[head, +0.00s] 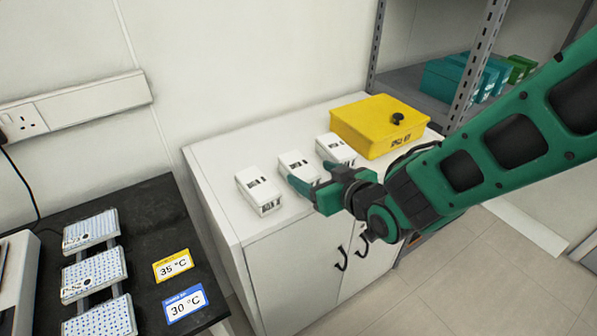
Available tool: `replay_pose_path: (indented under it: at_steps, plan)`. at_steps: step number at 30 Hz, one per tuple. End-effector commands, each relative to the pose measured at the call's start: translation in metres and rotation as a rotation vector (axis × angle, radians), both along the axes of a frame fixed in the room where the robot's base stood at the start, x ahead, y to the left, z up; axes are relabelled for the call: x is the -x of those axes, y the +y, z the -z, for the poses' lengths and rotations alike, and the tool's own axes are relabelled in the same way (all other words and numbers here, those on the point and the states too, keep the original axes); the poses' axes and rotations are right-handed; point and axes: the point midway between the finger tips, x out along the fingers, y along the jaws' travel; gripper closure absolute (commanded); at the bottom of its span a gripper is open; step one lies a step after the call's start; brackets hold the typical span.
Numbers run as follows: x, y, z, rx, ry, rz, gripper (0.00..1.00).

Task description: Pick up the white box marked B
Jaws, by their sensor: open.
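Three small white boxes stand in a slanting row on top of a white cabinet (222,160): a left one (258,190), a middle one (296,163) and a right one (336,149). Each has small dark marks on it, too small to read, so I cannot tell which is marked B. My gripper (306,190) is open, with its green fingers by the near side of the middle box. The fingers hide the lower part of that box. I cannot tell whether they touch it or whether anything is between them.
A yellow case (372,122) with a black knob stands at the back right of the cabinet top. At left, a black bench (150,215) holds several dotted plates, a yellow card (173,265) and a blue card (186,302). A grey shelf with teal and green boxes stands behind right.

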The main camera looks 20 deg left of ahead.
Motion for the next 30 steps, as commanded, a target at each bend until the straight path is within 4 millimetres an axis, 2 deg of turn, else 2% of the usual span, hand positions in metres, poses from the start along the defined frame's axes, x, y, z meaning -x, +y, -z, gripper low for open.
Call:
replay_pose_path:
  at_steps: [3,11,21,30]
  plan:
    - [-0.009,0.010,0.006,0.001,0.001,0.000,0.31]
    - [-0.018,0.021,0.013,0.001,0.002,-0.001,0.31]
    - [-0.043,0.049,0.030,0.001,0.001,0.000,0.31]
    - [-0.046,0.052,0.031,0.000,0.001,0.000,0.31]
